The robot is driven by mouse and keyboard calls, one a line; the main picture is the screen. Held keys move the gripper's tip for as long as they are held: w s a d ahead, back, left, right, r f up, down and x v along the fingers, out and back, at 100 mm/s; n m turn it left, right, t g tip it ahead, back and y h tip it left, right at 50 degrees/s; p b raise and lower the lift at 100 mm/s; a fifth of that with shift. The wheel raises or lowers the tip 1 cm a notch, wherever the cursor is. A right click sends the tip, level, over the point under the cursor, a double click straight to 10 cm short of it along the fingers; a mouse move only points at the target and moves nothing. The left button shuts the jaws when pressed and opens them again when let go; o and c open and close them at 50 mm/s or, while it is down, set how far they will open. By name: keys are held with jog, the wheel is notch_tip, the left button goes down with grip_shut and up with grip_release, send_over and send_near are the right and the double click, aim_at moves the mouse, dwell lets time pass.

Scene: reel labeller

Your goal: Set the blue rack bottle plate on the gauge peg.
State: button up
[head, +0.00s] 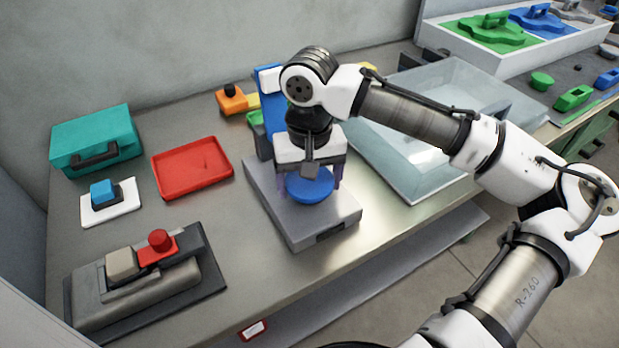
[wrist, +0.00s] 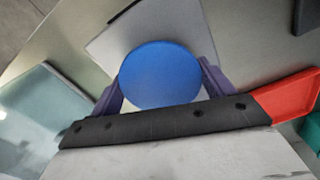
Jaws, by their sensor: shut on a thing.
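The blue bottle plate (head: 310,187) is a round disc. It also shows in the wrist view (wrist: 160,75), between two purple fingers. My gripper (head: 309,178) is shut on the plate and holds it roughly level over the grey base (head: 318,231) of a device with a blue upright (head: 270,118). The base also shows in the wrist view (wrist: 105,45). I cannot see the gauge peg; the plate and gripper may hide it. I cannot tell whether the plate touches anything below it.
Left of the device lie a red tray (head: 192,185), a teal case (head: 97,142) and a grey fixture with a red knob (head: 158,240). A clear bin (head: 455,85) stands close on the right. An orange part (head: 232,103) is behind. Bare table lies between the fixture and the base.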

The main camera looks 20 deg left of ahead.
jog(key=shift+f, duration=0.65)
dwell(0.4)
jog(key=o, duration=0.7)
jog(key=shift+o, duration=0.2)
notch_tip(320, 180, up, 11)
jog(key=p, duration=1)
jog(key=shift+r, duration=0.1)
